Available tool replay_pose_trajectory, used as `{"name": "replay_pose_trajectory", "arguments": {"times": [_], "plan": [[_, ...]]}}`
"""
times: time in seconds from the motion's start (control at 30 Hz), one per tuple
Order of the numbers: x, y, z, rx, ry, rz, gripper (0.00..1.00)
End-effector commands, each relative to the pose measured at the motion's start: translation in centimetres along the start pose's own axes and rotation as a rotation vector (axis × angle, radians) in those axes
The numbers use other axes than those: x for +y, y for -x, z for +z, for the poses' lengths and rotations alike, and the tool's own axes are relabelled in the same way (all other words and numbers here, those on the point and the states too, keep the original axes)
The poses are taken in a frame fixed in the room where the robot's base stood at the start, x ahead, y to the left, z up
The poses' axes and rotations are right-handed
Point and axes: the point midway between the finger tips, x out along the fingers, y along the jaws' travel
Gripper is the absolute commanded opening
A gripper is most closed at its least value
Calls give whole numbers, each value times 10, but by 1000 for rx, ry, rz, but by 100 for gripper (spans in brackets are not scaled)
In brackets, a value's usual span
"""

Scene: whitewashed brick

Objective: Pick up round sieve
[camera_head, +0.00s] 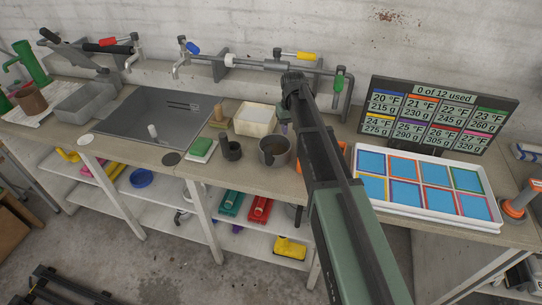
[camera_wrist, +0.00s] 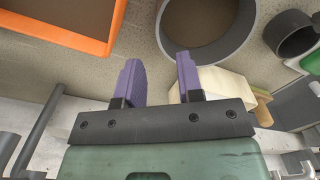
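The round sieve appears to be the dark grey round vessel (camera_head: 274,151) with a brownish inside, on the bench just left of my arm in the head view. In the wrist view its thick grey rim (camera_wrist: 247,22) shows at the top, right of centre, cut off by the frame edge. My gripper (camera_wrist: 158,58) has two purple fingers, spread apart with nothing between them. The right finger overlaps the near edge of the rim in the picture; I cannot tell whether they touch. In the head view my arm mostly hides the gripper.
An orange-framed item (camera_wrist: 61,44) lies left of the fingers. A small dark cup (camera_head: 231,150), a green-topped block (camera_head: 201,148) and a pale box (camera_head: 254,120) stand nearby. A white tray of blue squares (camera_head: 481,220), a display board (camera_head: 440,112) and wall taps (camera_head: 340,90) surround the bench.

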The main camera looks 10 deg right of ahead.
Motion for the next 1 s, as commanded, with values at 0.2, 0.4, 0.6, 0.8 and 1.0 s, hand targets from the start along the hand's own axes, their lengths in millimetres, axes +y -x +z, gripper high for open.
{"name": "replay_pose_trajectory", "arguments": {"times": [0.2,0.4,0.6,0.8,1.0], "plan": [[0,-37,0,0,-1,0,34],[0,-52,1,0,-1,0,34],[0,-89,1,0,-1,0,34],[0,-85,1,0,-1,0,34],[0,-85,1,0,-1,0,10]]}}
